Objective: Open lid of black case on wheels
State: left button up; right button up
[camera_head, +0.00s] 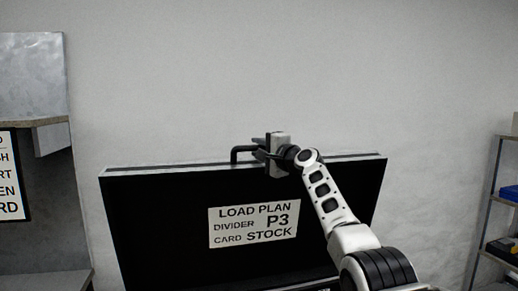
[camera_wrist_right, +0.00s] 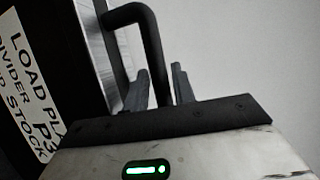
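The black case's lid (camera_head: 160,225) stands raised, close to upright, with a white label on its dark face reading "LOAD PLAN DIVIDER P3 CARD STOCK". A black bar handle (camera_head: 238,151) sticks out at the lid's upper edge; it also shows in the right wrist view (camera_wrist_right: 138,28). My right gripper (camera_head: 262,154) is at this handle, with the bar between its two fingers (camera_wrist_right: 160,88), close against them. It looks shut on the handle. My left gripper is not in view.
A grey shelf unit with a sign (camera_head: 12,178) stands at the left. A metal rack (camera_head: 492,200) with blue and dark bins stands at the right. A plain grey wall is behind the lid, and the space above the lid is clear.

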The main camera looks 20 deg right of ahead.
jog(key=shift+o, duration=0.6)
jog(key=shift+s+d, duration=0.1)
jog(key=shift+s+d+f, duration=0.1)
jog(key=shift+s+d, duration=0.05)
jog(key=shift+s, duration=0.45)
pick_arm(q)
jog(key=b, duration=0.1)
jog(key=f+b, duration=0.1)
jog(key=b, duration=0.1)
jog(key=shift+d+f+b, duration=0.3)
pick_arm(e)
jog(key=v, duration=1.4)
jog(key=shift+s, duration=0.25)
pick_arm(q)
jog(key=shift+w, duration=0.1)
